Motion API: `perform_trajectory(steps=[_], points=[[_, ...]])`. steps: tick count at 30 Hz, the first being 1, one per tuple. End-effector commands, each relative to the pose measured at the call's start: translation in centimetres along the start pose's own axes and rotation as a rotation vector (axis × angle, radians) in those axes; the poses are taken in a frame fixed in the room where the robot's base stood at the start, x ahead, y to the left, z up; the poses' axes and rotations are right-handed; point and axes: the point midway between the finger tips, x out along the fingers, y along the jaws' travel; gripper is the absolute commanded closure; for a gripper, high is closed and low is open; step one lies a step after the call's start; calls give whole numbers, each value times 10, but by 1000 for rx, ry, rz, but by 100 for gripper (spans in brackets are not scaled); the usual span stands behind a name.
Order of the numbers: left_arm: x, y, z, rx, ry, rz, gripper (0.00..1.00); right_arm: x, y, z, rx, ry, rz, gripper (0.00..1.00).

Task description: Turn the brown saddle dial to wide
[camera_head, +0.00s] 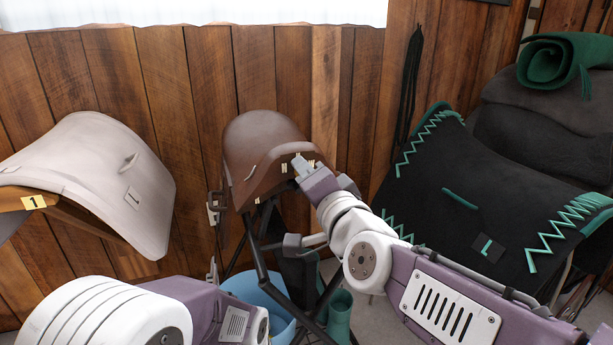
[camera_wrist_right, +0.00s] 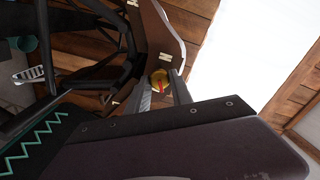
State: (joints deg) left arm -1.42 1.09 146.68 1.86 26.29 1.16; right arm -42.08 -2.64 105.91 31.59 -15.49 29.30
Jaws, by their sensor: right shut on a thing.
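The brown saddle (camera_head: 262,135) sits on a dark stand against the wood wall; its front edge also shows in the right wrist view (camera_wrist_right: 160,35). My right gripper (camera_head: 299,165) reaches the saddle's front face from the right. In the right wrist view its two fingers (camera_wrist_right: 161,88) are shut on the yellow dial (camera_wrist_right: 158,78), which has a red pointer mark. Small pale letter plates surround the dial, one of them an M plate (camera_head: 284,168). The gripper hides the dial in the head view.
A pale saddle (camera_head: 105,170) on a wooden rack marked 1 is at the left. A black saddle blanket (camera_head: 450,170) with green trim is at the right, below a rolled green mat (camera_head: 565,60). A blue bucket (camera_head: 262,295) stands below the brown saddle.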

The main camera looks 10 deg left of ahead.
Motion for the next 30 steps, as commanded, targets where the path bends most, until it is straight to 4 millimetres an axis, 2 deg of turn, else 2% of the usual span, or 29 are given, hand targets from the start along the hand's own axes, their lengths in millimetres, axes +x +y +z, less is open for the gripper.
perform_trajectory(steps=[11, 12, 13, 24, 26, 30], points=[[0, 0, 0, 0, 0, 0, 68, 0, 1, 1, 1, -2, 2, 100], [0, 0, 0, 0, 0, 0, 68, 0, 1, 1, 1, -2, 2, 62], [0, 0, 0, 0, 0, 0, 68, 0, 1, 1, 1, -2, 2, 54], [-1, 0, 0, 0, 0, 0, 68, -3, -1, 0, 1, 0, 0, 53], [-2, 0, 0, 0, 0, 0, 68, -9, -1, 0, 1, -1, 0, 53], [-10, 0, -1, 0, 0, 0, 68, -38, -4, -2, 1, -1, -2, 53]])
